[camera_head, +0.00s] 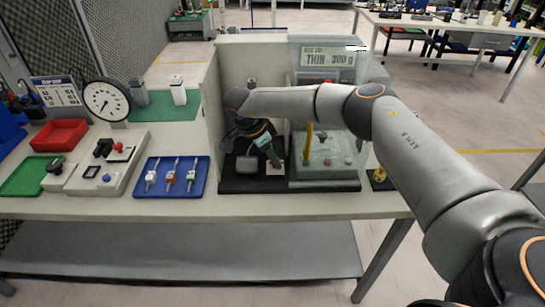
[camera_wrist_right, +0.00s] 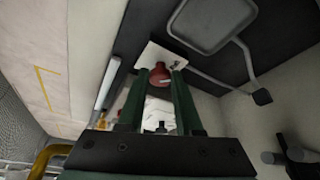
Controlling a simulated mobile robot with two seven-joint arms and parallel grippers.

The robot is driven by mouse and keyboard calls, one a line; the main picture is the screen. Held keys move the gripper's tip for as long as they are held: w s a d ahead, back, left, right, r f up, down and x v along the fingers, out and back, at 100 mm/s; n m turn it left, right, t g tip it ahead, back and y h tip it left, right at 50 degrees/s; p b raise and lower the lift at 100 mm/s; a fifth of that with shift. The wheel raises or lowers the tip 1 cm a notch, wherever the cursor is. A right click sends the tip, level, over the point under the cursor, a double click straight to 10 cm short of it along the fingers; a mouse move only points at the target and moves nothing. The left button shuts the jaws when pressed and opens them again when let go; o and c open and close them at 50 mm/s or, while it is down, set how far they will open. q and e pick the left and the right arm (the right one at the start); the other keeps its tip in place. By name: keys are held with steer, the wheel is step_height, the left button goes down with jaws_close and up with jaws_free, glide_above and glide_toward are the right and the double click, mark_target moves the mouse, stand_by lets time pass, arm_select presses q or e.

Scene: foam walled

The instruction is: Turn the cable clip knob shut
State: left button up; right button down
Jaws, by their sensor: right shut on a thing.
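The cable clip knob appears as a red knob (camera_wrist_right: 160,75) on a small white plate in the right wrist view. My right gripper (camera_wrist_right: 161,80) has its two green fingers on either side of the knob and is shut on it. In the head view my right gripper (camera_head: 274,160) reaches down inside the walled booth, low over its dark floor. There the gripper hides the knob, and a pale bit of the plate (camera_head: 275,170) shows under the fingertips. The knob's turn angle is hard to read. My left gripper is in neither view.
The booth (camera_head: 212,110) has foam-like walls close to my right arm. A clear panel with a sign (camera_head: 327,58) stands beside the arm, with a yellow post (camera_head: 308,140) behind it. A blue tray (camera_head: 172,190), gauge (camera_head: 106,99) and red bin (camera_head: 60,136) stand left.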

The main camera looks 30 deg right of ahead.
steer(key=shift+w+m+g+b, duration=0.1)
steer(key=shift+m+g+b, duration=0.3)
steer(key=shift+m, duration=0.3)
steer(key=c, duration=0.6)
jaws_free()
steer(key=b+v, duration=0.1)
steer(key=v, duration=1.1)
steer(key=shift+r, duration=0.3)
